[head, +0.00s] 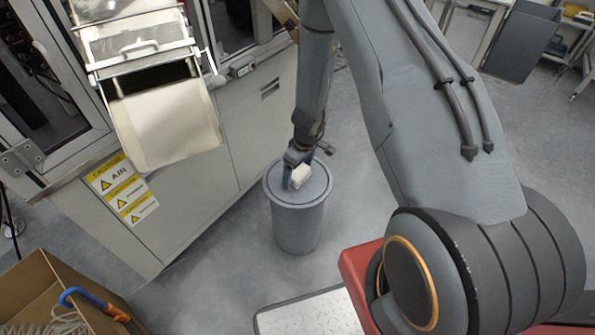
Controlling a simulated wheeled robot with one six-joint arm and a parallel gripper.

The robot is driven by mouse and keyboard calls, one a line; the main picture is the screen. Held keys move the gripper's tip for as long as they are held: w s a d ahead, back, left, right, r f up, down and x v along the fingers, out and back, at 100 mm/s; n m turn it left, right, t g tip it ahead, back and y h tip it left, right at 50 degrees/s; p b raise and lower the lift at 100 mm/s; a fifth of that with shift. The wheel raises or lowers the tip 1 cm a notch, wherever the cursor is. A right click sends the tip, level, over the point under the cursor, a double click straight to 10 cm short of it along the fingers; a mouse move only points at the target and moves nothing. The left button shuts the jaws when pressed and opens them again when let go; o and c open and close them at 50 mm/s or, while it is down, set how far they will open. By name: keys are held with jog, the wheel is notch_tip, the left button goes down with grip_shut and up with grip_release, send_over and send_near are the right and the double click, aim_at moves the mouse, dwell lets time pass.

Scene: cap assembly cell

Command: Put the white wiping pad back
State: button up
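The white wiping pad (301,177) is a small pale block right at the tips of my gripper (296,172), above or on the lid of a round grey bin (300,222). One blue-grey finger shows along the pad's left side. The other finger is not clearly visible, so I cannot tell whether the fingers are closed on the pad. I also cannot tell whether the pad touches the lid. My arm reaches down to the bin from the top of the picture.
A grey machine cabinet (190,190) with yellow caution labels (123,188) stands left of the bin, with a cream chute (165,125) jutting out above. A cardboard box (40,290) with a blue-handled item (90,298) is at lower left. The floor between is clear.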

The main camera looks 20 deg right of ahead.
jog(key=shift+r, duration=0.15)
notch_tip(320, 180, up, 12)
jog(key=s+d+p, duration=0.1)
jog(key=s+p, duration=0.1)
notch_tip(320, 180, up, 15)
jog(key=m, duration=0.4)
send_over(302, 173)
jog(key=s, duration=0.8)
jog(key=s+d+r+m, duration=0.1)
jog(key=s+r+m, duration=0.1)
jog(key=s+r, duration=0.3)
jog(key=s+d+r+m+g+h, duration=0.1)
jog(key=s+r, duration=0.4)
jog(key=s, duration=0.5)
jog(key=shift+s+d+m, duration=0.15)
jog(key=shift+d+m, duration=0.45)
jog(key=shift+m, duration=0.3)
jog(key=shift+n, duration=0.7)
jog(key=a+r+p, duration=0.1)
jog(key=a+p, duration=0.2)
jog(key=a+r+p, duration=0.1)
jog(key=shift+s+a+r, duration=0.1)
jog(key=shift+a+r, duration=0.2)
jog(key=shift+r, duration=0.05)
